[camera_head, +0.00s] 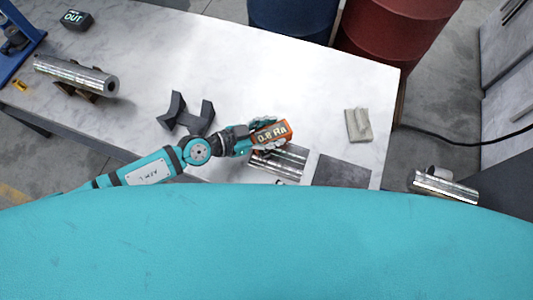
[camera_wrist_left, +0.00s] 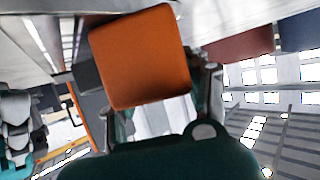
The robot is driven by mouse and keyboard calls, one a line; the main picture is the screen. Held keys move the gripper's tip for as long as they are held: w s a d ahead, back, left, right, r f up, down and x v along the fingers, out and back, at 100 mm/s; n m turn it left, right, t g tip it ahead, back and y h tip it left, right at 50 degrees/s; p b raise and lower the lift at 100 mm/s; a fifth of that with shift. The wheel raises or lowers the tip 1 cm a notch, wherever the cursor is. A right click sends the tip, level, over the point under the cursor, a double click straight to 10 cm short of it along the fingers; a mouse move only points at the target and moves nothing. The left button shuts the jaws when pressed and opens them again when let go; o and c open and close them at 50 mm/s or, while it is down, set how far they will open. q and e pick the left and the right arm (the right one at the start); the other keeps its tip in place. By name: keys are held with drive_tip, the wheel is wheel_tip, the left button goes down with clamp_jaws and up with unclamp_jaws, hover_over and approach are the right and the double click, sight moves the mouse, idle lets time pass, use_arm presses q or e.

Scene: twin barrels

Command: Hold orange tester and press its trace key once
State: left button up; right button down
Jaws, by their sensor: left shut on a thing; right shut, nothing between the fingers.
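The orange tester (camera_head: 271,132) is held in my left gripper (camera_head: 262,134) above the front part of the table. In the left wrist view, the orange tester (camera_wrist_left: 140,55) sits between the fingers of my left gripper, showing a plain orange face. I cannot make out the trace key. Teal and grey parts at the left edge of the left wrist view look like my right gripper (camera_wrist_left: 17,115); it is shut and empty, apart from the tester. In the head view it is hidden.
Steel bars (camera_head: 280,160) and a dark plate (camera_head: 342,172) lie just in front of the tester. Dark V-blocks (camera_head: 187,115), a grey block (camera_head: 358,125) and a steel cylinder (camera_head: 76,75) are on the table (camera_head: 230,60). Blue (camera_head: 293,17) and red (camera_head: 395,35) barrels stand behind.

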use_arm(q)
drive_tip(key=o, duration=1.4)
